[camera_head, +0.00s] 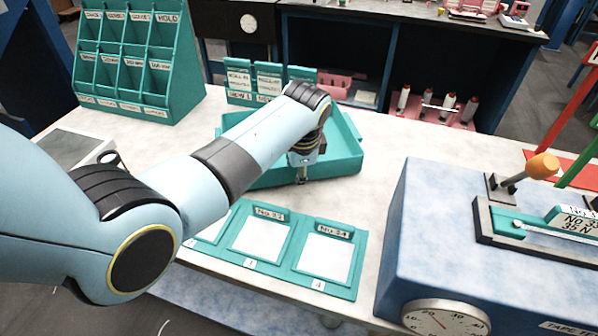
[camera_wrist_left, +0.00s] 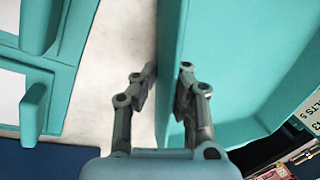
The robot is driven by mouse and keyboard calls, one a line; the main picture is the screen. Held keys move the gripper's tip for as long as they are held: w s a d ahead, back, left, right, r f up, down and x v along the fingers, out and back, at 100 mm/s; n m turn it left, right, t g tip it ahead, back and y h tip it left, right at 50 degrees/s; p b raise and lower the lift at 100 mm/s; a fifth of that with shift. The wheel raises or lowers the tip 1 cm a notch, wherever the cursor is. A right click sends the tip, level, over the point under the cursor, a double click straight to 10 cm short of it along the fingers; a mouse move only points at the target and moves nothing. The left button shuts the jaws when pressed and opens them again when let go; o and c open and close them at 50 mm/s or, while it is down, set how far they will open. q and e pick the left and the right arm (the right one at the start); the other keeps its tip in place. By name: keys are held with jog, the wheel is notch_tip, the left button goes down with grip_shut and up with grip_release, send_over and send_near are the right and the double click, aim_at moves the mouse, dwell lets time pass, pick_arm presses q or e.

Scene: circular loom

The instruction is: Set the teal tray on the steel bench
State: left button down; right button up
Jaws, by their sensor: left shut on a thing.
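The teal tray (camera_head: 338,165) is in the middle of the head view, over the pale speckled bench top (camera_head: 375,190). I cannot tell whether its base touches the bench. My left arm reaches across it and hides part of its left side and inside. My left gripper (camera_head: 303,176) is at the tray's near wall, pointing down. In the left wrist view the tray (camera_wrist_left: 235,60) fills the right side, and the left gripper (camera_wrist_left: 163,80) has one finger on each side of its wall, shut on it. My right gripper is out of view.
A teal card board (camera_head: 300,272) lies in front of the tray. A teal pigeonhole rack (camera_head: 135,60) stands at the back left, and small teal holders (camera_head: 240,88) stand behind the tray. A blue machine (camera_head: 425,230) with a dial blocks the right. Bench between tray and machine is clear.

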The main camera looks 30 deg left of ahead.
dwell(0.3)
pick_arm(q)
jog(key=shift+f, duration=0.2)
jog(key=c, duration=1.4)
grip_release()
jog(key=v, duration=1.2)
jog(key=shift+s, duration=0.1)
